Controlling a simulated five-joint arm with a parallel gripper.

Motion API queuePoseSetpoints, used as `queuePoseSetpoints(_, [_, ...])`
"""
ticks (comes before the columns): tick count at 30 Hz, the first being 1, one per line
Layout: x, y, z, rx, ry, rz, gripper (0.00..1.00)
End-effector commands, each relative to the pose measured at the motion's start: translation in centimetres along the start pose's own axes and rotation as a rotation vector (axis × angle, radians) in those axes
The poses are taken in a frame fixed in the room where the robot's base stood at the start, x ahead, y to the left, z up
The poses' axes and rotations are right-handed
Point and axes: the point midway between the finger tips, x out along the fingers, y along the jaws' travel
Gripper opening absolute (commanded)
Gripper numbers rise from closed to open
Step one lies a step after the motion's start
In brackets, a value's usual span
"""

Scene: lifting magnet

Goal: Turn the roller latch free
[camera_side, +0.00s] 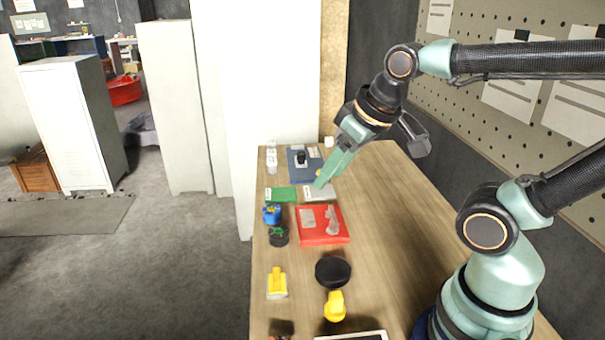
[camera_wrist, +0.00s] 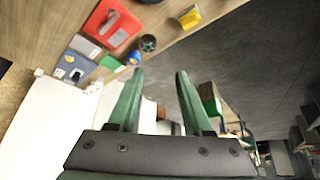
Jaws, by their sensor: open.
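I cannot tell for sure which item is the roller latch. A red plate (camera_side: 311,238) on the bench carries small grey upright parts (camera_side: 333,222). Behind it, a blue plate (camera_side: 296,176) carries a black knob on a pale fitting (camera_side: 301,159). My gripper (camera_side: 320,184) is open and empty, and in the side view its fingers overlap a grey plate (camera_side: 313,194). In the wrist view my gripper (camera_wrist: 160,73) points past the bench edge, with the red plate (camera_wrist: 112,24) and blue plate (camera_wrist: 73,66) up to the left. No contact is visible.
A green block (camera_side: 281,195), a blue part (camera_side: 271,214) and a black-green part (camera_side: 279,237) line the left bench edge. A black disc (camera_side: 333,271) and yellow pieces (camera_side: 277,284) lie nearer. The wooden bench (camera_side: 390,215) is clear on the right. A pegboard wall (camera_side: 480,90) stands behind.

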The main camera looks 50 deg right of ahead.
Motion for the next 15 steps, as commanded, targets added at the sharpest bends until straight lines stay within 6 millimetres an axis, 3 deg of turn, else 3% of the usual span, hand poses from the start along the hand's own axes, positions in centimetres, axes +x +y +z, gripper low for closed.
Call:
queuePoseSetpoints(2, [0.0,0.0,0.0,0.000,0.000,0.000,0.50])
queuePoseSetpoints(3, [0.0,0.0,0.0,0.000,0.000,0.000,0.44])
queuePoseSetpoints(8, [0.2,0.5,-0.4,0.036,-0.026,0.009,0.44])
queuePoseSetpoints(15, [2.2,3.9,-2.4,0.256,-0.169,0.061,0.44])
